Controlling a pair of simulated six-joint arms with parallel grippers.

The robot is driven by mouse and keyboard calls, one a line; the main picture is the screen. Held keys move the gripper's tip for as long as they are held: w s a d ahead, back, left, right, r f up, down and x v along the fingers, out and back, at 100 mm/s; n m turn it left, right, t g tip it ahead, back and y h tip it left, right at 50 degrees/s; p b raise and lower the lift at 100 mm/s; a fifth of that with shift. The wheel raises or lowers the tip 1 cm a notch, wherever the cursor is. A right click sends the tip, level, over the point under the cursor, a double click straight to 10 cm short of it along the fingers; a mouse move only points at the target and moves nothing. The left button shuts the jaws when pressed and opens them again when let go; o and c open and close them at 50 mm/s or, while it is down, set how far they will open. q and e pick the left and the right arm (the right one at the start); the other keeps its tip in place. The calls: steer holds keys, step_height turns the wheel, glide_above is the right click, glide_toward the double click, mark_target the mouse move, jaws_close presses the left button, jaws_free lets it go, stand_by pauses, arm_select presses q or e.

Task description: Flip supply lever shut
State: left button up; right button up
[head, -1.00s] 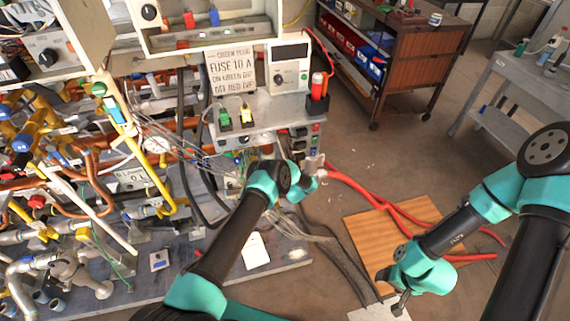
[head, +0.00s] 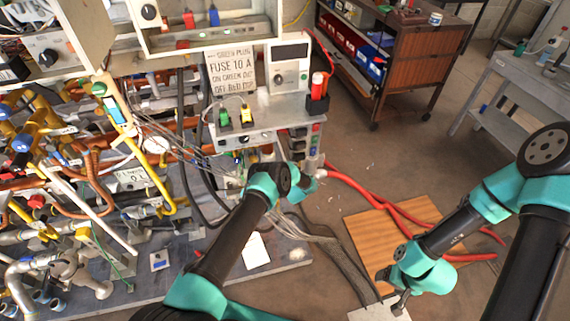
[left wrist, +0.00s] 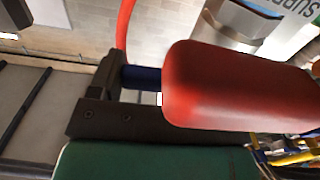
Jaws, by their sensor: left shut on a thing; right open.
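A red lever handle (left wrist: 240,90) fills the middle and right of the left wrist view, very close to the camera. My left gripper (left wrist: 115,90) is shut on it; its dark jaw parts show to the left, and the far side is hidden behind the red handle. A dark blue cylindrical part (left wrist: 142,77) shows between the jaw and the handle. An upside-down sign reading "supply" (left wrist: 292,8) is behind. In the head view my left wrist hides the lever and fingertips. My right gripper (head: 401,303) is open and empty at the lower right, away from the bench.
A grey control box (head: 270,118) with a fuse sign (head: 231,72) stands beyond the left wrist. Dense pipes fill the left. Red hoses (head: 375,200) cross the floor over a wooden board (head: 375,240). A brown cabinet (head: 415,70) stands at the back; the floor right of the bench is mostly clear.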

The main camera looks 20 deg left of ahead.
arm_select(q)
steer(key=shift+f+m, duration=0.2)
steer(key=shift+m, duration=0.1)
steer(key=o, duration=1.3)
steer(key=shift+d, duration=0.1)
steer(key=v, duration=1.7)
steer(key=shift+s, duration=0.2)
